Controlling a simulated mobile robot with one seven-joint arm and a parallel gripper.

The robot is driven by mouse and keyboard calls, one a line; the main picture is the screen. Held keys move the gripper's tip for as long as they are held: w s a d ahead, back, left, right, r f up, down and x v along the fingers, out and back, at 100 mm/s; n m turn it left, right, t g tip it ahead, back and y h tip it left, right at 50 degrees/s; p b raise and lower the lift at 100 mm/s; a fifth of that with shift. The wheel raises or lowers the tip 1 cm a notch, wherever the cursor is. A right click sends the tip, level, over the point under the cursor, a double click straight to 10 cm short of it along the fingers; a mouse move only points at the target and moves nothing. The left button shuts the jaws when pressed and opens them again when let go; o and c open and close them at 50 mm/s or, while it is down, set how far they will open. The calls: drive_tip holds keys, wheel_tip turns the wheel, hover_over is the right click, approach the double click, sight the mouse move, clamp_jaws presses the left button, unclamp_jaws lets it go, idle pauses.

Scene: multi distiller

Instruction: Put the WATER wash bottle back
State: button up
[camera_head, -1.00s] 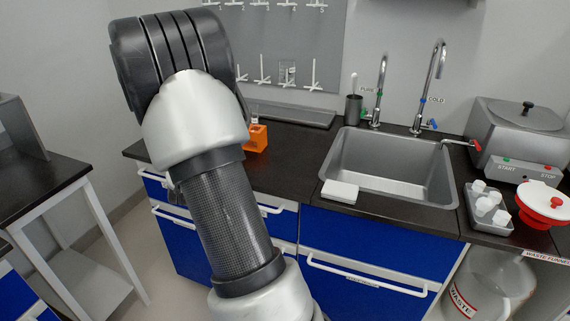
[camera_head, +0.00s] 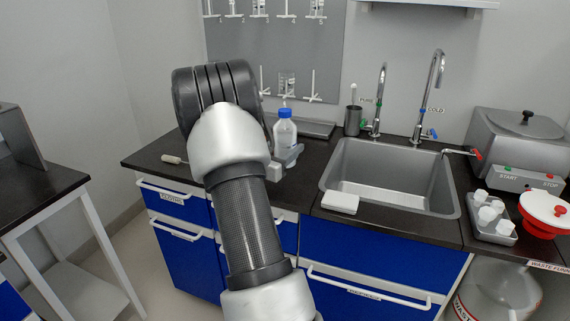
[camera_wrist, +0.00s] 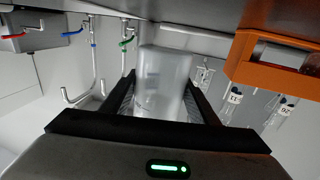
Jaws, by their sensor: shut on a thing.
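The wash bottle (camera_head: 285,131), clear with a blue cap, stands upright beside my arm in the head view, over the left counter. My gripper (camera_head: 287,156) is at its lower part, partly hidden by my own arm. In the wrist view, which looks upside down, the translucent bottle body (camera_wrist: 165,78) sits between the two dark fingers, which are shut on it. No label can be read. An orange holder (camera_wrist: 265,65) is beside it in the wrist view, apart from the bottle. Whether the bottle touches the counter I cannot tell.
The sink (camera_head: 390,180) lies to the right, with a white block (camera_head: 340,202) on its front-left rim. A grey tray (camera_head: 305,128) lies behind the bottle, below a pegboard (camera_head: 280,50) with glassware. A small white-handled item (camera_head: 174,160) lies on the left counter.

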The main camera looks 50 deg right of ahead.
drive_tip(key=shift+f+b, duration=0.45)
drive_tip(key=shift+f, duration=1.35)
drive_tip(key=shift+f, duration=0.2)
drive_tip(key=o, duration=0.8)
